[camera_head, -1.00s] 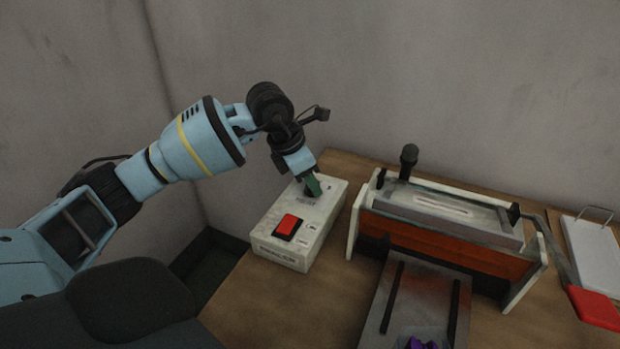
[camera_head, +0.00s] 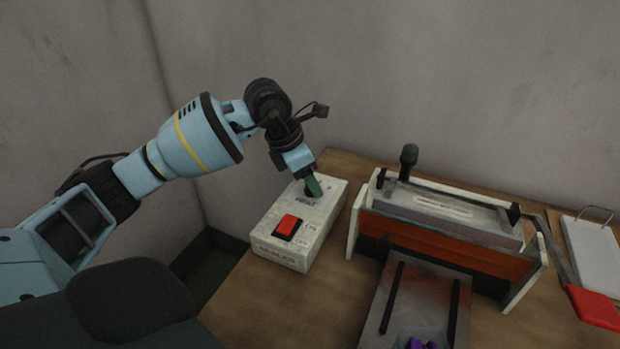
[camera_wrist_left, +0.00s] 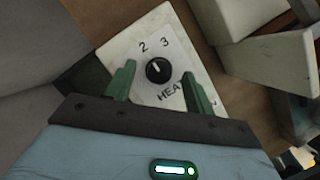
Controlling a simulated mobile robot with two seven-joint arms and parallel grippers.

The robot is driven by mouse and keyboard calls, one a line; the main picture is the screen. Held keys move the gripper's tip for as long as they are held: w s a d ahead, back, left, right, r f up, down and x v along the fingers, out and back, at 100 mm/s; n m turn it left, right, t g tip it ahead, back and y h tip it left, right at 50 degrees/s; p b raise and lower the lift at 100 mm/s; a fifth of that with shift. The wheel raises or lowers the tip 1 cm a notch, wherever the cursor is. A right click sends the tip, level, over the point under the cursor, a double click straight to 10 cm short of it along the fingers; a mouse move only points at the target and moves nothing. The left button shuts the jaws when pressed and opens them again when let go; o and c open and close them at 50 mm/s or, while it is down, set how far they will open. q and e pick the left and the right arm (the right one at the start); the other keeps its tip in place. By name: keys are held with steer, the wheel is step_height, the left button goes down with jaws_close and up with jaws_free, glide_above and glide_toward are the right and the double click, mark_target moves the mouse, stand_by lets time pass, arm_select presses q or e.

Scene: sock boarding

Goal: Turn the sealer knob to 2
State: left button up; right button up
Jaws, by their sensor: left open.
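The sealer's control box (camera_head: 318,232) is a white box at the left of the table, with a HEAT label on its top. In the left wrist view the black knob (camera_wrist_left: 157,70) has a small white mark that seems to point up and slightly left, roughly toward the 2. The numbers 2 and 3 show above it. My left gripper (camera_wrist_left: 159,70) is open, its green fingers on either side of the knob with visible gaps. In the head view my left gripper (camera_head: 312,188) is over the far end of the box and hides the knob. My right gripper is not in view.
A red switch (camera_head: 287,227) is on the near part of the box. The sealer (camera_head: 440,235), with an orange-red front, stands just right of it. A red-handled lever (camera_head: 594,307) and a white pad (camera_head: 592,252) are at the far right. Walls stand behind.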

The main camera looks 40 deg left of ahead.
mark_target(297, 196)
arm_select(q)
steer(key=v, duration=0.7)
stand_by(0.4)
